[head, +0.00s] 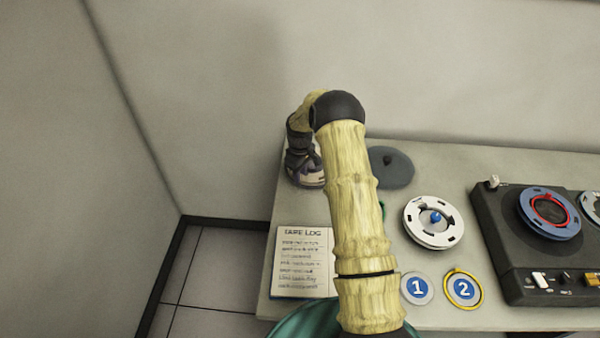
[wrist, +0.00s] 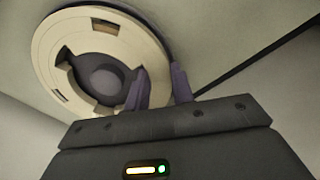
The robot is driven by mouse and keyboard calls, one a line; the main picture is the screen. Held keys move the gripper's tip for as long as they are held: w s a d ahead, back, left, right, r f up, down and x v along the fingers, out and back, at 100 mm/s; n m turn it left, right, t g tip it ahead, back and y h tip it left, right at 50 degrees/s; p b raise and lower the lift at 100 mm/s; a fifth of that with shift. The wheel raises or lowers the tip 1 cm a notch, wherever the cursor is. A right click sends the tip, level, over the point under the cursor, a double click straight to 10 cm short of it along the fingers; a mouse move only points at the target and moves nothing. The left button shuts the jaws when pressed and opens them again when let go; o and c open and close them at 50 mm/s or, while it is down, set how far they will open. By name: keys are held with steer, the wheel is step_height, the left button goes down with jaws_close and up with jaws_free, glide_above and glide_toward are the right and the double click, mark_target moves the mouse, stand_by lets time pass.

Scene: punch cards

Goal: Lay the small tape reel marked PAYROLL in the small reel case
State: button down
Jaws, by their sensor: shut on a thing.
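My gripper (wrist: 160,88) has purple fingers, shut on the rim of a cream reel (wrist: 45,50), one finger in the reel's opening and one outside. In the head view the gripper is at the table's far left corner, where a bit of the pale reel (head: 308,181) shows below it. I cannot read a PAYROLL mark. A dark grey round thing with a central knob (wrist: 104,81) shows through the reel's opening; it may be the small reel case. I cannot tell whether the reel rests in it or hangs above it. A grey round lid with a knob (head: 392,170) lies to the right.
A larger white reel (head: 450,237) with a blue centre lies mid-table. Discs 1 (head: 417,300) and 2 (head: 481,291) lie in front of it. A tape machine (head: 510,280) stands at right, a tape log (head: 303,262) at front left. A green thing is mostly hidden by my arm.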

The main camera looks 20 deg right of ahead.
steer(key=shift+f, duration=0.25)
steer(key=c, duration=1.1)
jaws_free()
steer(key=c, duration=0.4)
steer(key=shift+r+p, duration=2.65)
steer(key=shift+r, duration=1.9)
